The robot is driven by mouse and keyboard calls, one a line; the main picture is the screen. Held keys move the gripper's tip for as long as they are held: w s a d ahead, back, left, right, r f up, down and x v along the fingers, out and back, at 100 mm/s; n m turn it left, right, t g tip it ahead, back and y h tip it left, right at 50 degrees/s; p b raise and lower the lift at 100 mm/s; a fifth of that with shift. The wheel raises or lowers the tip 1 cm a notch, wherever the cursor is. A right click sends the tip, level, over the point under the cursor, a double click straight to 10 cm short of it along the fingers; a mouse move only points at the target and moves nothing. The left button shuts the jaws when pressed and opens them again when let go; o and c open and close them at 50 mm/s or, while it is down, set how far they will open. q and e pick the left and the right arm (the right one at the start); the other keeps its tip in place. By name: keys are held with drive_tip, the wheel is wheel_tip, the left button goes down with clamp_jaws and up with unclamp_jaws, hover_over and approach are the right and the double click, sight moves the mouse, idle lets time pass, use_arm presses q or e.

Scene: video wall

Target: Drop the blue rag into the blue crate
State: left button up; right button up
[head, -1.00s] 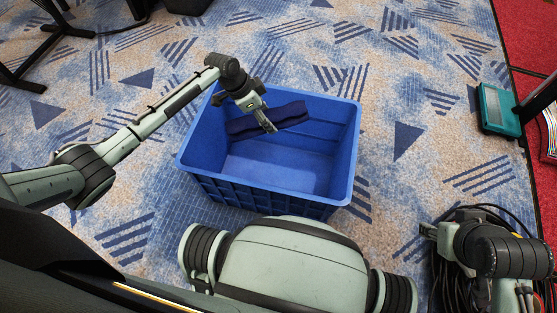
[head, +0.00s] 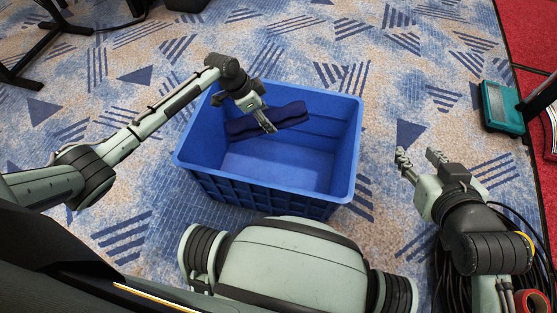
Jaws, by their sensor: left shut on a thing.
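The blue crate (head: 265,196) stands open on the carpet in the middle of the head view. The dark blue rag (head: 290,117) hangs as a strip from my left gripper (head: 268,127), which is shut on it. The gripper points down over the crate's opening, and the rag lies within the crate's outline toward its back wall. I cannot tell whether the rag touches the crate. My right gripper (head: 420,158) is open and empty, to the right of the crate above the carpet.
A teal box (head: 500,108) lies at the right near the red carpet (head: 530,30). Black cables (head: 443,275) lie coiled at the lower right. Black stand legs (head: 50,45) show at the top left. The carpet right of the crate is mostly clear.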

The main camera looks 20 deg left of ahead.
use_arm(q)
drive_tip(key=shift+f+b, duration=0.85)
drive_tip(key=shift+f, duration=0.05)
drive_tip(key=shift+f+b, duration=0.7)
drive_tip(key=shift+f, duration=0.05)
use_arm(e)
drive_tip(key=w+a+r+t+y, duration=0.1)
drive_tip(key=a+r+t, duration=0.3)
drive_tip(key=r, duration=0.4)
drive_tip(key=w+a+r+t+y, duration=0.1)
drive_tip(key=a+r+t+y, duration=0.3)
drive_tip(key=r, duration=0.3)
drive_tip(key=shift+a+r+n, duration=0.3)
drive_tip(key=shift+a+r, duration=0.05)
drive_tip(key=shift+a, duration=0.15)
use_arm(q)
drive_tip(key=o, duration=1.3)
drive_tip(key=v, duration=1.2)
drive_tip(key=shift+d, duration=0.1)
